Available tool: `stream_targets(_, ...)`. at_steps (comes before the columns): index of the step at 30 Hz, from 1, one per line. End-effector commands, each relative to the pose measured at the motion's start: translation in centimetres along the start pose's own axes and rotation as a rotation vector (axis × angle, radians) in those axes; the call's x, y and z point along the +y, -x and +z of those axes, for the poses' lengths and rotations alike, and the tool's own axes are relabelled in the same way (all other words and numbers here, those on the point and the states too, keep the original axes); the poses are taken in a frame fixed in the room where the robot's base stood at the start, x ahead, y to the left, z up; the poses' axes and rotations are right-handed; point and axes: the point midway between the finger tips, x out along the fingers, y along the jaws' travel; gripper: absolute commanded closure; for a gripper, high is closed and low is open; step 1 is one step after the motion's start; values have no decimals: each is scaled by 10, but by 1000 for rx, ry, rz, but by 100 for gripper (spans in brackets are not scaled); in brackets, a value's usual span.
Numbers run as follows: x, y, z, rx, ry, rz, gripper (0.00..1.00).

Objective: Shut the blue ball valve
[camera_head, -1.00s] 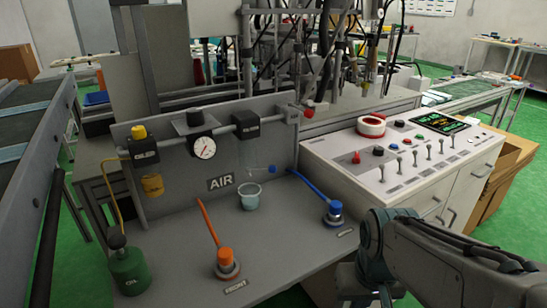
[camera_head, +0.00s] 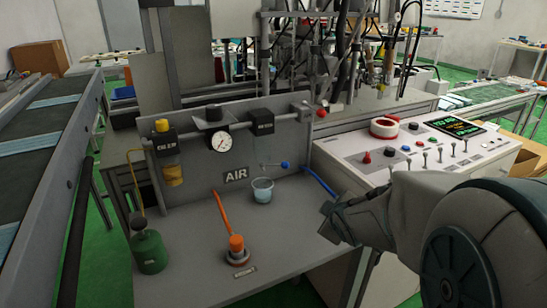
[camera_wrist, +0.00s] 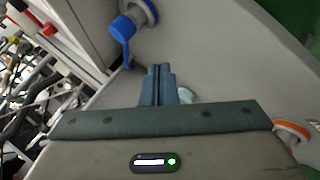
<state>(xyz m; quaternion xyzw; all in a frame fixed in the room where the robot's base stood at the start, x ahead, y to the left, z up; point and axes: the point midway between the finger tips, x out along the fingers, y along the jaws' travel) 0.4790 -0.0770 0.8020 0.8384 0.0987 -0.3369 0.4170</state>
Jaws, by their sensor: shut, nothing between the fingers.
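The blue ball valve shows in the head view only by its long blue handle (camera_head: 319,182), which slants up and left. Its base is hidden behind my gripper (camera_head: 333,222). In the wrist view the valve's blue cap (camera_wrist: 123,27) and grey round base stand at the top, left of centre, with the handle running downward. In that view my gripper (camera_wrist: 160,68) has both fingers pressed together and empty, to the right of and below the valve's cap. I see no clear contact with the handle.
An orange valve (camera_head: 237,244) with a raised orange handle stands left of my gripper. A small cup (camera_head: 262,190) sits behind it. A green oil can (camera_head: 149,251) is at the left. The control console (camera_head: 440,158) with switches stands at the right.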

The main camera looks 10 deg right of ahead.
Motion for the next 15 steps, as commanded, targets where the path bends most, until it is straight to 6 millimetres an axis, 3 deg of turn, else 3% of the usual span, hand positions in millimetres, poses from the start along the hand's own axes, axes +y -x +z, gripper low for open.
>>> stream_targets(6,26,-21,-36,296,344,129,100)
stream_targets(15,26,-11,-71,650,633,275,100)
